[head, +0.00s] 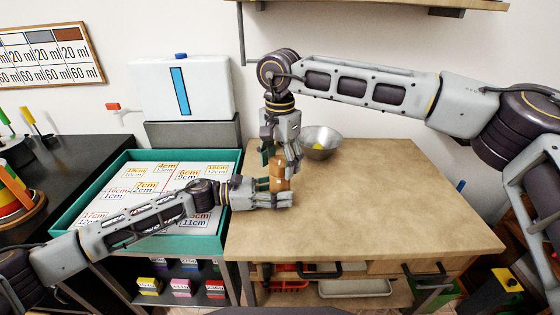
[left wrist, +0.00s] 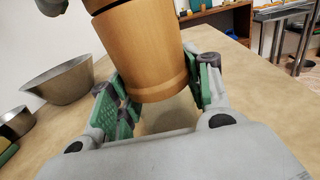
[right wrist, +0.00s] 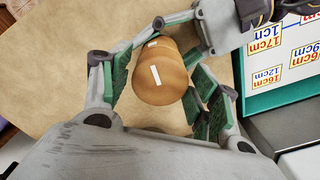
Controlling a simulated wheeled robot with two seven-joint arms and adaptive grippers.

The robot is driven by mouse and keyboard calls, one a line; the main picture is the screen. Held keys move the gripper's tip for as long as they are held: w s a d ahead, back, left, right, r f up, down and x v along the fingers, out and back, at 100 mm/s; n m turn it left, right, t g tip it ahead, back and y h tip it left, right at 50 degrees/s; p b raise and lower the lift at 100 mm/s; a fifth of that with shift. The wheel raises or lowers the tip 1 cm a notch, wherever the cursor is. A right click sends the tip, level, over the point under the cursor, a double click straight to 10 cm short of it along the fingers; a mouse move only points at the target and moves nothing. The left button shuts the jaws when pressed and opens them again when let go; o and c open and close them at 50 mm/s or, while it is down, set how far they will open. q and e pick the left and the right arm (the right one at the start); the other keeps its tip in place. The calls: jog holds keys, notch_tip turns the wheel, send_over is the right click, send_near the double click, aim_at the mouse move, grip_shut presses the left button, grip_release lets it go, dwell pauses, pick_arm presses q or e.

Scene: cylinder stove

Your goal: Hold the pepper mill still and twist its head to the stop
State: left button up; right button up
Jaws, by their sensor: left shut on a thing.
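The wooden pepper mill (head: 277,169) stands upright near the left edge of the tan table. My left gripper (head: 281,195) is low and level, shut on the mill's body (left wrist: 150,55), with green pads on both sides of it in the left wrist view. My right gripper (head: 278,166) points down from above. In the right wrist view the round mill head (right wrist: 160,85) lies between its fingers, which look open, with a slight gap at the left pad. White marks show on the mill, one on top and another farther up the picture; whether they line up is unclear.
A metal bowl (head: 320,143) with something yellow in it stands behind the mill. A teal-rimmed tray (head: 215,241) of size labels lies to the left. A white box (head: 205,92) with a blue stripe stands behind the tray. The table's right side (head: 400,205) is clear.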

jog(key=c, duration=0.6)
jog(key=shift+c, duration=0.2)
